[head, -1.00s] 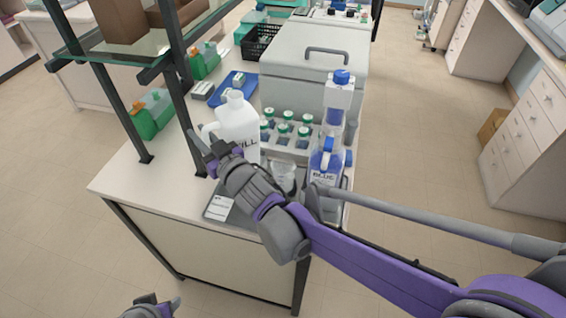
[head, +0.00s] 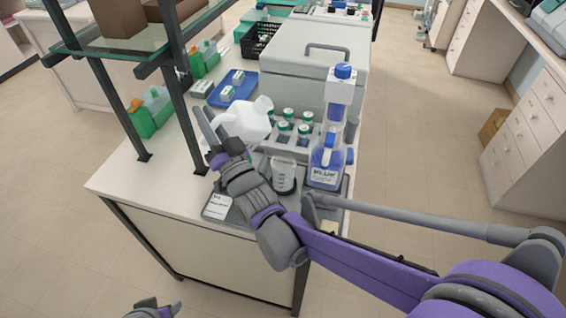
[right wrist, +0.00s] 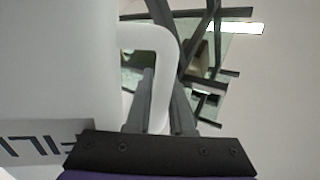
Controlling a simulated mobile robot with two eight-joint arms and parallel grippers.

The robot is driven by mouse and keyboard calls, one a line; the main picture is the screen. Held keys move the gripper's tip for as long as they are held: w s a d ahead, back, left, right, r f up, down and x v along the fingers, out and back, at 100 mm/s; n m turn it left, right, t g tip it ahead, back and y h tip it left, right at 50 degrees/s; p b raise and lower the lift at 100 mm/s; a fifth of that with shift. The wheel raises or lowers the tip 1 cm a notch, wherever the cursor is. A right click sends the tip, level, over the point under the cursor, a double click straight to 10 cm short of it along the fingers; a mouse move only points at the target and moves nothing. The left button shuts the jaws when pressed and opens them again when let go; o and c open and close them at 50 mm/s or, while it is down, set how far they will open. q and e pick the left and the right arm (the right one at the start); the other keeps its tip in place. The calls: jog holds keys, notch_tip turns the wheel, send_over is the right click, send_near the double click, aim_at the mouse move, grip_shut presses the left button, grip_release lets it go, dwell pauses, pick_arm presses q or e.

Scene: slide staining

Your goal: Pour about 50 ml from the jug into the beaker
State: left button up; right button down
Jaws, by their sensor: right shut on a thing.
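The white jug (head: 243,122) is tilted to the right in the head view, its mouth up and right, above the bench near the clear beaker (head: 284,175). My right gripper (head: 206,128) is shut on the jug's handle. In the right wrist view the handle (right wrist: 161,45) runs down between the two fingers, with the jug's body (right wrist: 55,70) and part of its dark lettering at the left. The beaker stands upright in front of the tray of bottles; I cannot tell its liquid level. My left gripper (head: 155,308) is at the bottom edge, partly cut off, away from the bench.
A blue-liquid bottle (head: 326,162) stands right of the beaker. Several green-capped bottles (head: 284,130) stand behind it. A labelled card or device (head: 217,206) lies at the front left. Shelf posts (head: 185,120) rise left of the jug. A large grey box (head: 312,70) is behind.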

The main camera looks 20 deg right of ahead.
aim_at(227, 129)
jog(key=m+t+h+b, duration=0.1)
jog(key=m, duration=0.1)
jog(key=m+t+h+b, duration=0.1)
jog(key=m, duration=0.1)
jog(key=shift+s+d+r, duration=0.1)
jog(key=shift+d+r, duration=0.05)
jog(key=m+h, duration=0.1)
jog(key=m+h+b, duration=0.1)
jog(key=m+t, duration=0.1)
jog(key=shift+s+d+m+h, duration=0.1)
jog(key=shift+d+m+h, duration=0.2)
jog(key=shift+h, duration=0.1)
jog(key=f+m+h+b, duration=0.3)
jog(key=shift+s+d+m+t, duration=0.15)
jog(key=shift+d+m+t, duration=0.15)
jog(key=shift+d+t, duration=0.1)
jog(key=shift+s+d+r+m+h+p, duration=0.15)
jog(key=shift+d+r+m+h+p, duration=0.2)
jog(key=shift+r+m+h, duration=0.25)
jog(key=shift+s+d+m+h, duration=0.1)
jog(key=shift+d+m+h, duration=0.55)
jog(key=shift+m+h, duration=0.35)
jog(key=shift+s+d+f+m+h+b, duration=0.15)
jog(key=shift+f+m+h+b, duration=0.15)
jog(key=shift+m+h, duration=0.3)
